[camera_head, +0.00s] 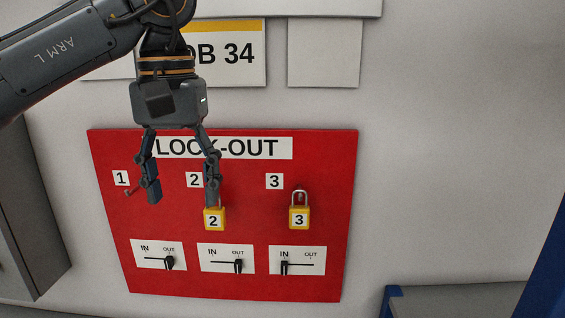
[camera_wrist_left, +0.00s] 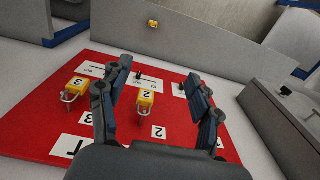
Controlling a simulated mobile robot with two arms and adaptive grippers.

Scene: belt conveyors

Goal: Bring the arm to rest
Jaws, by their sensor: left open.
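My left gripper (camera_head: 183,197) is open and empty in front of the red lock-out board (camera_head: 225,285). Its fingers also show in the left wrist view (camera_wrist_left: 157,78). In the head view its right finger overlaps the shackle of yellow padlock 2 (camera_head: 214,219); I cannot tell whether they touch. In the wrist view padlock 2 (camera_wrist_left: 146,98) appears between the fingers. Yellow padlock 3 (camera_head: 299,217) hangs to the right, clear of the gripper. At label 1 (camera_head: 121,178) a small hook shows without a padlock. My right gripper is not in view.
Below the padlocks, the first slide switch (camera_head: 169,262) and second (camera_head: 238,265) stand at OUT, the third (camera_head: 284,267) at IN. A grey cabinet (camera_head: 30,210) stands left. A small yellow item (camera_wrist_left: 153,23) shows on a grey panel. The wall right of the board is bare.

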